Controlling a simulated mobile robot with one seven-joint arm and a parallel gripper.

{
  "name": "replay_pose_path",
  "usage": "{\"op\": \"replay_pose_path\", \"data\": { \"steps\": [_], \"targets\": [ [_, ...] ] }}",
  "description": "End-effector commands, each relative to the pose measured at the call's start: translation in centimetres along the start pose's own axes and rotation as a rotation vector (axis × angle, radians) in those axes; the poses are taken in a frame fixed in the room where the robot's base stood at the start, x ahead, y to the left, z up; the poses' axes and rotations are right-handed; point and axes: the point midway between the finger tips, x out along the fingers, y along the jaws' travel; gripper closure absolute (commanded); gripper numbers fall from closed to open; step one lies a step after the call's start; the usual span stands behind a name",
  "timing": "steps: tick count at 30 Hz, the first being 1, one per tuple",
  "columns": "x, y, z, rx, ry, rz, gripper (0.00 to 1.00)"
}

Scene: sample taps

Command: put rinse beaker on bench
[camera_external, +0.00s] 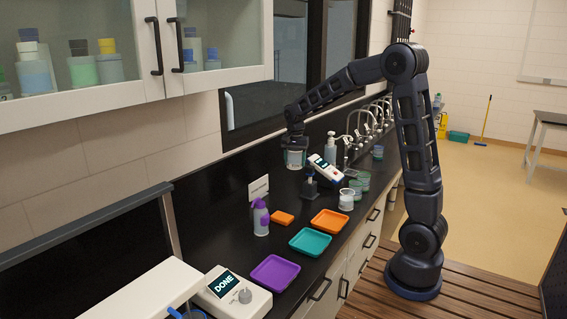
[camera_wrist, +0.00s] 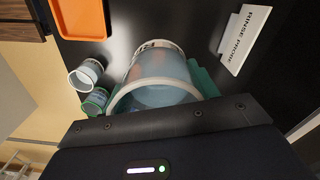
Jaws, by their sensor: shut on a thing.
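My gripper (camera_external: 295,146) is shut on the rinse beaker (camera_external: 296,160), a clear beaker with pale blue contents. The beaker hangs upright below the gripper, near the back of the black bench (camera_external: 224,232). It looks raised above the bench, though the dark background makes the gap hard to judge. In the wrist view the beaker (camera_wrist: 162,72) fills the middle, with its white rim towards me and green finger pads beside it. A white sign reading RINSE PROBE (camera_wrist: 246,38) stands on the bench to its right in that view.
A handheld meter (camera_external: 325,168), a dark stand (camera_external: 310,187) and small cups (camera_external: 347,200) are right of the beaker. Orange (camera_external: 329,222), teal (camera_external: 310,242) and purple (camera_external: 275,272) trays line the front. A purple-capped bottle (camera_external: 261,218) stands nearer. Taps are behind.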

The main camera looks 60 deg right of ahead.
Motion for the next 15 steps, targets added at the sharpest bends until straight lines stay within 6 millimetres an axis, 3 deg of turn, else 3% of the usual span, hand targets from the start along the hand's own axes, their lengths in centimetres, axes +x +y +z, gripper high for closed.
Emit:
{"op": "replay_pose_path", "data": {
  "steps": [5,15],
  "targets": [
    [0.9,0.8,-0.7,0.009,-0.001,0.001,0.68],
    [7.5,0.8,-0.7,0.01,-0.002,0.003,0.68]
  ]
}}
